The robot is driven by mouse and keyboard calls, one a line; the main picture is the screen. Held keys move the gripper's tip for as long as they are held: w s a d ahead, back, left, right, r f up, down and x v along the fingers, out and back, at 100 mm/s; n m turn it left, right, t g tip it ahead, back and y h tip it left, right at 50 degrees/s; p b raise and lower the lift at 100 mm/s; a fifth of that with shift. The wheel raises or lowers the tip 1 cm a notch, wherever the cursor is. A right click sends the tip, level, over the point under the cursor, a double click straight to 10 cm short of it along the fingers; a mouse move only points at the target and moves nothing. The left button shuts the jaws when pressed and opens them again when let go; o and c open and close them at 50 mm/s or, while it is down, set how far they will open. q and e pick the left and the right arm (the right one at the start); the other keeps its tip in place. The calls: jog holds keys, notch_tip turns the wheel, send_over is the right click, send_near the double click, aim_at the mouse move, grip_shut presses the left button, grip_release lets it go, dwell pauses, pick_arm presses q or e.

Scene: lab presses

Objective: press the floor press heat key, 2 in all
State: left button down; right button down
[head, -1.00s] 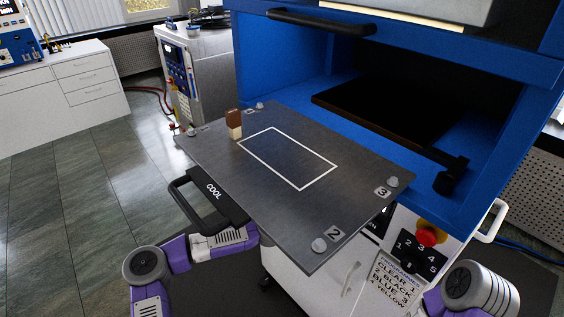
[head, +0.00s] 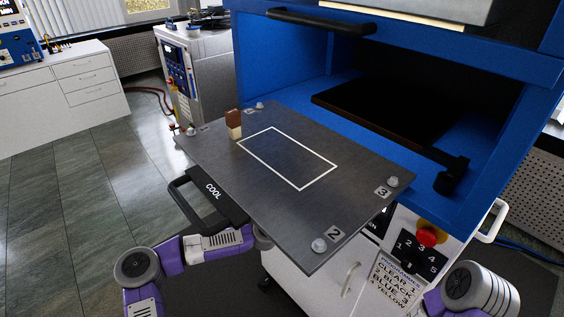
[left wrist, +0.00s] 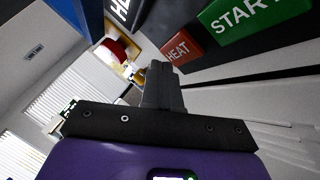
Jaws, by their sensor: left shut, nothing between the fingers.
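The red HEAT key (left wrist: 178,48) shows in the left wrist view, beside the larger green START key (left wrist: 242,18). My left gripper (left wrist: 160,72) is shut and empty. Its tips are just below and left of the HEAT key in that view; I cannot tell whether they touch it. In the head view the left gripper is hidden under the dark press plate (head: 255,185), and only the arm shows. The floor press (head: 350,280) has a blue frame. My right gripper is out of view; only part of that arm shows at lower right.
A red stop button (head: 427,237) and a numbered black dial (head: 411,262) sit on the press front; the red button also shows in the left wrist view (left wrist: 114,50). A brown and cream block (head: 234,123) stands on the plate. A COOL drawer (head: 215,200) lies below it.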

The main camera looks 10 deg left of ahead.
pick_arm(q)
jog(key=s+a, duration=0.1)
jog(key=s, duration=0.1)
jog(key=s+a, duration=0.2)
dwell(0.4)
jog(key=shift+a+f, duration=0.1)
dwell(2.4)
